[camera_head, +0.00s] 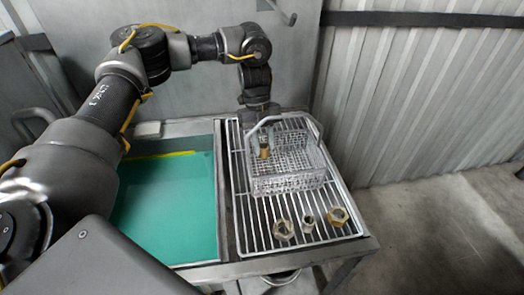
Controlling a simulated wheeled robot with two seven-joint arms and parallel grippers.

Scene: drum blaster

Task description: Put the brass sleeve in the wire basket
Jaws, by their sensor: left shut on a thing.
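The wire basket (290,184) stands on the slatted rack, its raised handle arching over its back part. My left gripper (263,138) hangs down from the left arm over the back left of the basket. It is shut on the brass sleeve (264,152), a small upright gold-brown tube. The sleeve shows against the basket mesh. I cannot tell whether its lower end touches the basket floor. The handle partly covers the fingers. My right gripper is not in view.
Two brass-coloured nuts (283,229) (338,216) and a greyer nut (308,224) lie on the rack (247,243) in front of the basket. A basin of green liquid (170,215) is to the left. Corrugated wall (420,100) stands behind right.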

